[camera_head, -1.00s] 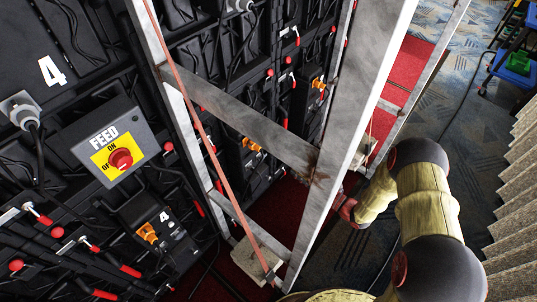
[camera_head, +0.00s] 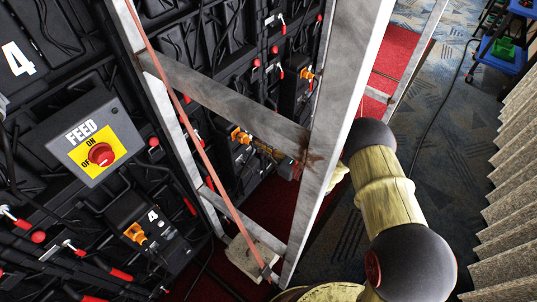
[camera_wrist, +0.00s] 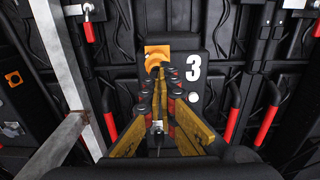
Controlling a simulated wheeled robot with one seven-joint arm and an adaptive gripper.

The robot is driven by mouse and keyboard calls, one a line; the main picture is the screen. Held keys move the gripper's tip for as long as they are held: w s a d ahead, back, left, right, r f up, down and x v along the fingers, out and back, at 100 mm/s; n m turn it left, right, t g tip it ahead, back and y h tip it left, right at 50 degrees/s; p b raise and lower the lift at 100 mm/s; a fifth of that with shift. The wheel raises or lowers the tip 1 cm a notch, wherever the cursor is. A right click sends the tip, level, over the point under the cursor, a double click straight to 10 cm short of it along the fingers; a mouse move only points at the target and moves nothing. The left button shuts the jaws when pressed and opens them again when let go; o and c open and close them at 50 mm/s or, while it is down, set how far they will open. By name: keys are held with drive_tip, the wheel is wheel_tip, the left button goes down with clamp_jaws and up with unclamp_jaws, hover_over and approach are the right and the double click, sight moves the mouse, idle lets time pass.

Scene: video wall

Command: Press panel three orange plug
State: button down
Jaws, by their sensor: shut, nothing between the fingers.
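In the head view an orange plug (camera_head: 241,135), which appears to be the same one, shows behind the metal frame.
A grey metal frame (camera_head: 225,100) with a slanting red strap stands between the head camera and the wall; its post also shows in the wrist view (camera_wrist: 58,50). Panel four's orange plug (camera_head: 135,232) and a FEED switch box (camera_head: 88,145) are at left. Red-handled latches surround the plug.

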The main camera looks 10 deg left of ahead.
sight(248, 141)
drive_tip(key=shift+w+a, duration=0.15)
drive_tip(key=shift+a, duration=0.15)
drive_tip(key=shift+a, duration=0.1)
drive_tip(key=shift+x, duration=0.9)
drive_tip(key=shift+w, duration=0.1)
